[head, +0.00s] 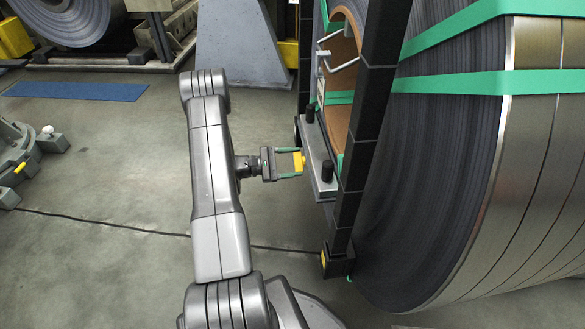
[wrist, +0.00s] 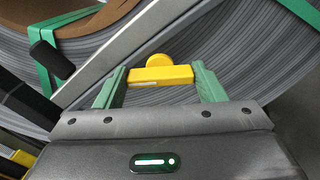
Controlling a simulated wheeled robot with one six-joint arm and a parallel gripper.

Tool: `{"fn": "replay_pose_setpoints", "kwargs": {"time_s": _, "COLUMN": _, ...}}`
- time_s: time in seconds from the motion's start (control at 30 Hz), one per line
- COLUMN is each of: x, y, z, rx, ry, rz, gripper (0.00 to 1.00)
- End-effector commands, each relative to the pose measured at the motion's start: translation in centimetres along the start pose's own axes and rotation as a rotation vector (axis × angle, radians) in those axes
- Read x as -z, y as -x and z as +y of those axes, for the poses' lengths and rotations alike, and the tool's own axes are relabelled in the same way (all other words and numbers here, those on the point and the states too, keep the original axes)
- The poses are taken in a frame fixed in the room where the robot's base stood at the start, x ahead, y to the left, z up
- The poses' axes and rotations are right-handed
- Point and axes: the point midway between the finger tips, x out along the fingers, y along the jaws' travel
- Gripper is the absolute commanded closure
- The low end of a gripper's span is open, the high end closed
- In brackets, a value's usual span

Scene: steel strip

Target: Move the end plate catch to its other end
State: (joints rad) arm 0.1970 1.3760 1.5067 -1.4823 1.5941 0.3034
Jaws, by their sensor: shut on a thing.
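The yellow catch (head: 298,161) is a small block with a round knob. It sits between the green fingers of my gripper (head: 300,163), beside the grey end plate (head: 321,178). In the wrist view the catch (wrist: 160,76) spans the gap between both fingers, and its round knob points away from my gripper. The fingers are shut on it. The end plate carries two black knobs, one above and one below the catch in the head view. The plate also shows as a slanted grey bar in the wrist view (wrist: 150,36). Contact between catch and plate is hard to tell.
A large steel coil (head: 440,180) with green straps (head: 540,83) stands close on the right. A black upright post (head: 372,110) stands in front of it. A dark cable (head: 110,226) crosses the floor. The floor left of my arm is mostly clear.

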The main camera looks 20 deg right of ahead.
Motion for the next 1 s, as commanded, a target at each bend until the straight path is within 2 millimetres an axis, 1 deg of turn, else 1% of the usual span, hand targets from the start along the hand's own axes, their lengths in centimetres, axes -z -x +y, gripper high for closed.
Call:
{"fn": "replay_pose_setpoints", "kwargs": {"time_s": 0.03, "x": 0.43, "y": 0.03, "z": -0.28, "rx": 0.0, "ry": -0.044, "rz": 0.0, "gripper": 0.59}}
{"fn": "replay_pose_setpoints", "kwargs": {"time_s": 0.7, "x": 0.47, "y": 0.03, "z": -0.49, "rx": 0.0, "ry": -0.672, "rz": 0.0, "gripper": 0.59}}
{"fn": "replay_pose_setpoints", "kwargs": {"time_s": 1.0, "x": 0.27, "y": 0.03, "z": -0.39, "rx": 0.0, "ry": -0.887, "rz": 0.0, "gripper": 0.59}}
